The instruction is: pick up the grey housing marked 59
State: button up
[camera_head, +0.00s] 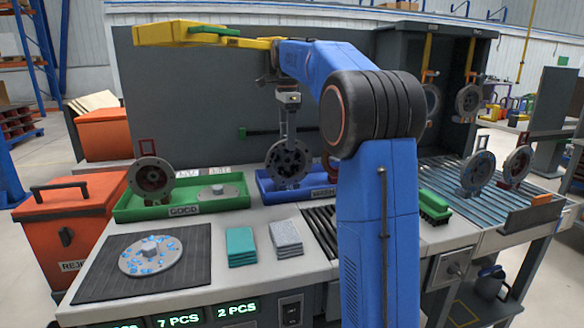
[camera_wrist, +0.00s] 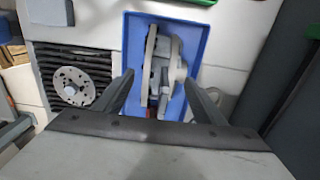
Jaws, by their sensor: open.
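I cannot read a mark 59 on any housing in either view. A round grey housing (camera_head: 288,163) stands upright in the blue WASH tray (camera_head: 262,188). In the wrist view the housing (camera_wrist: 165,72) shows nearly edge-on over the blue tray (camera_wrist: 212,50). My gripper (camera_head: 289,128) points down above it, its fingers seen edge-on in the head view. In the wrist view my open gripper (camera_wrist: 160,95) has one finger on each side of the housing, with gaps. It holds nothing.
A housing (camera_head: 151,180) and a flat part stand in the green GOOD tray (camera_head: 135,211). A blue-spotted disc (camera_head: 150,254) lies on a black mat (camera_head: 95,275). Sponges (camera_head: 241,247) lie in front. Several housings stand or hang at right. A holed disc (camera_wrist: 73,86) lies on a dark grate.

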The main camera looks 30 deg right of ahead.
jog(key=shift+c, duration=0.6)
grip_shut()
jog(key=shift+r, duration=0.1)
